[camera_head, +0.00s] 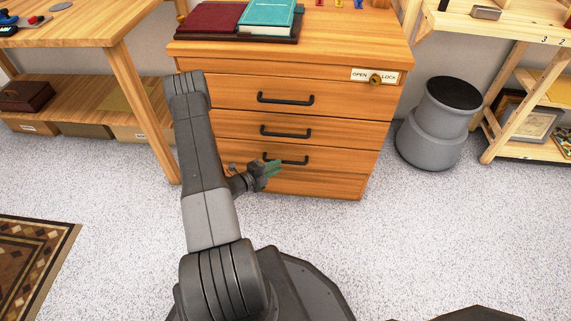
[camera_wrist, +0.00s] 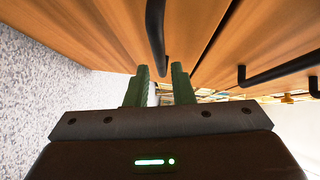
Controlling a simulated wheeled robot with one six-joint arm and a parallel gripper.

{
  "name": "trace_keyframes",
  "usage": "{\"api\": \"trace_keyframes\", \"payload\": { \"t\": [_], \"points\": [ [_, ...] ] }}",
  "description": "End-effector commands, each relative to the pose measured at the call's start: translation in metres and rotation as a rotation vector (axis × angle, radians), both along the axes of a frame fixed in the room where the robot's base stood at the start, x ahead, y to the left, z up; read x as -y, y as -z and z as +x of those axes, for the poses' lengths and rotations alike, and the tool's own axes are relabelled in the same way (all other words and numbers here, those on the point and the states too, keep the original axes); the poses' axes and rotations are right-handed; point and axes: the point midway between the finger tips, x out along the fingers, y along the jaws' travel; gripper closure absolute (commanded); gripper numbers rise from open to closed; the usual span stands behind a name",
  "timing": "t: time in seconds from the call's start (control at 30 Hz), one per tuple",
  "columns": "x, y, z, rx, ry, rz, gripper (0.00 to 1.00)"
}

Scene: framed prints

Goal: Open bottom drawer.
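The wooden cabinet (camera_head: 240,65) stands ahead, and its drawers look closed. The bottom drawer (camera_head: 335,160) has a black bar handle (camera_head: 295,161), its left end partly hidden by my gripper. My gripper (camera_head: 272,170) is at that left end, close to the drawer front. In the wrist view my gripper (camera_wrist: 161,80) has its two green fingers apart. A black handle (camera_wrist: 156,35) reaches down to the gap between the fingertips. I cannot tell whether the fingers touch it.
Two more drawer handles, the middle (camera_head: 285,132) and upper (camera_head: 285,98), sit above. A grey stool (camera_head: 432,125) stands right of the cabinet, and a wooden table (camera_head: 125,70) left. Speckled floor is clear in front.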

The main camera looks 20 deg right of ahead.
Motion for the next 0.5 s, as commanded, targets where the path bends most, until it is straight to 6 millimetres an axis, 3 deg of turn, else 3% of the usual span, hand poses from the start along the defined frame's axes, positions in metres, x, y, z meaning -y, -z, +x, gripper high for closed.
{"api": "trace_keyframes", "payload": {
  "t": [0.2,0.5],
  "points": [
    [0.037,0.007,0.008,0.001,0.002,0.001,0.78],
    [0.052,0.008,0.012,0.000,-0.001,0.001,0.78]
  ]
}}
